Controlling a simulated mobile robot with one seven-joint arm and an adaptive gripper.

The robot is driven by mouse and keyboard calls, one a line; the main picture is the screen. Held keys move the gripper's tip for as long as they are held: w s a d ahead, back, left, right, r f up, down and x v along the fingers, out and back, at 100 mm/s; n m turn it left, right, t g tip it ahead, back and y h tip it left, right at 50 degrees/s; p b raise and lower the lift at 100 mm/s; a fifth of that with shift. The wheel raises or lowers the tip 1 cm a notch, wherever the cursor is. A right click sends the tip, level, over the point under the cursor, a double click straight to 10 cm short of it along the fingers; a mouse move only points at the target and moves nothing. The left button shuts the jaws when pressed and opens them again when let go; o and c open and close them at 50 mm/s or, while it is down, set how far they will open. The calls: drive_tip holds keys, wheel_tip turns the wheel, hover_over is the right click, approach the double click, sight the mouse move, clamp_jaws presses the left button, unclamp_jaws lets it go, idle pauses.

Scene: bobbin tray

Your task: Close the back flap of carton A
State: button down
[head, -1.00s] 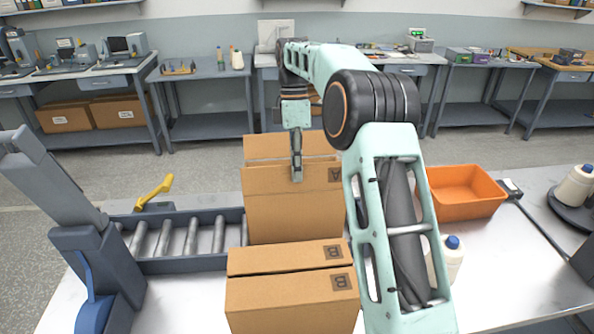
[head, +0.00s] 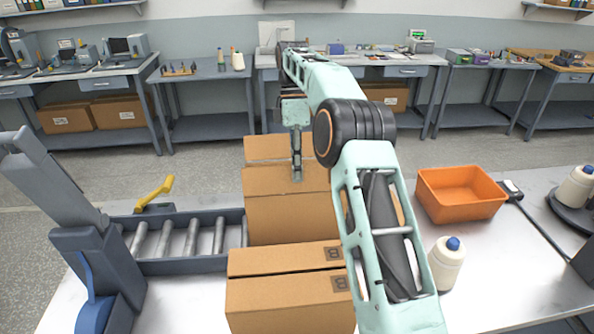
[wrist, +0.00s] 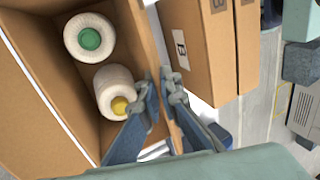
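Carton A (head: 285,222) stands open behind carton B. Its back flap (head: 275,148) stands raised at the far side. A nearer flap (head: 260,181) also stands up along the near side. In the wrist view, carton A's inside wall (wrist: 146,40) and two white bobbins are visible, one with a green core (wrist: 90,39) and one with a yellow core (wrist: 117,92). My gripper (head: 297,178) points down at the carton's near upper edge, in front of the raised back flap.
Carton B (head: 280,300) stands close in front of carton A. A roller conveyor (head: 180,262) lies to the left. An orange bin (head: 460,215) and a white bottle with a blue cap (head: 447,268) stand to the right, where some tabletop is clear.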

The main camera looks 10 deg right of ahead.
drive_tip(key=c, duration=2.2)
unclamp_jaws()
drive_tip(key=shift+o, duration=0.2)
drive_tip(key=shift+s+r, duration=0.1)
